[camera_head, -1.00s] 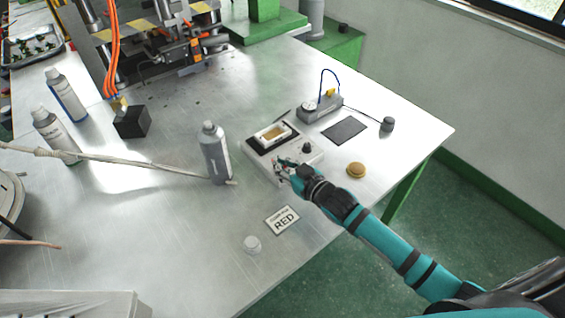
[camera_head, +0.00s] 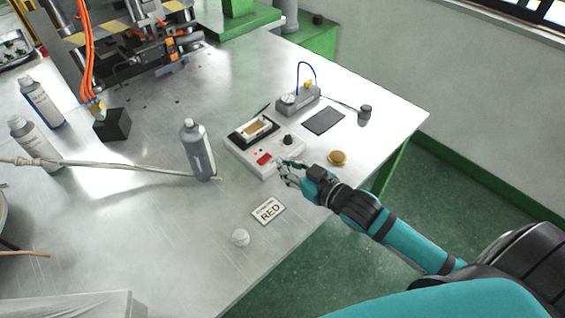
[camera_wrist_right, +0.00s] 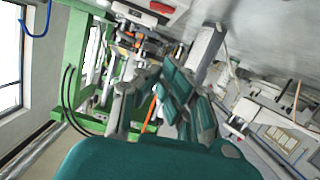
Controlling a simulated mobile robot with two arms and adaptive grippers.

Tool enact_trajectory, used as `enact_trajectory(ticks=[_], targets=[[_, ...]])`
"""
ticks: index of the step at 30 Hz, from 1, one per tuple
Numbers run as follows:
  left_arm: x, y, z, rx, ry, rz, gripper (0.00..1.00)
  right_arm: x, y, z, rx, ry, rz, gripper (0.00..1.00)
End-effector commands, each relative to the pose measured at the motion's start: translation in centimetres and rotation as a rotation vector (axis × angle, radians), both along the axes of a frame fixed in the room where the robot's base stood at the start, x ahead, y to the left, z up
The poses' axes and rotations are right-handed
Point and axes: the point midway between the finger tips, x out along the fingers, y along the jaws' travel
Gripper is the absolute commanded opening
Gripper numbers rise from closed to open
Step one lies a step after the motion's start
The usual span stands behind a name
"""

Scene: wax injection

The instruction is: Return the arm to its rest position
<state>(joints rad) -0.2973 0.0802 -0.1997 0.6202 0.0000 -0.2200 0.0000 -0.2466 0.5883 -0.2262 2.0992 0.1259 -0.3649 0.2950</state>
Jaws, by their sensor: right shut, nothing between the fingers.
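My right arm (camera_head: 400,240) is teal and black and reaches in from the lower right over the table's front edge. Its gripper (camera_head: 283,171) is shut and empty, just right of and in front of the white control box (camera_head: 235,145) with a red switch and a black knob. In the wrist view the gripper fingers (camera_wrist_right: 170,95) show close up, with the machinery behind them blurred and tilted. My left gripper is not in view.
A grey bottle (camera_head: 199,155) stands left of the box. A gold round pad (camera_head: 338,158) lies right, near the table edge. A press (camera_head: 140,40) stands at the back left.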

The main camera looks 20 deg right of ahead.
Motion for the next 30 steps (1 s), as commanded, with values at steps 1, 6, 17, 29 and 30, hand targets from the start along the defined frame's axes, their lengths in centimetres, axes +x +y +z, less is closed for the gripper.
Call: enact_trajectory(ticks=[1,6,17,29,30], targets=[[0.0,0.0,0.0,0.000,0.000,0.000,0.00,0.0,0.0,0.0,0.000,0.000,0.000,0.00],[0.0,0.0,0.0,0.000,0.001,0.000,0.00,0.0,0.0,0.0,0.000,0.001,0.000,0.00],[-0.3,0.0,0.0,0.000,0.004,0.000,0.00,-1.5,0.4,-1.7,-0.021,0.088,-0.036,0.00],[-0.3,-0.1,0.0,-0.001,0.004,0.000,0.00,-13.9,0.4,-8.5,-0.165,0.655,-0.194,0.00],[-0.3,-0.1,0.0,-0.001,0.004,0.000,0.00,-15.0,0.4,-8.8,-0.175,0.696,-0.199,0.00]])
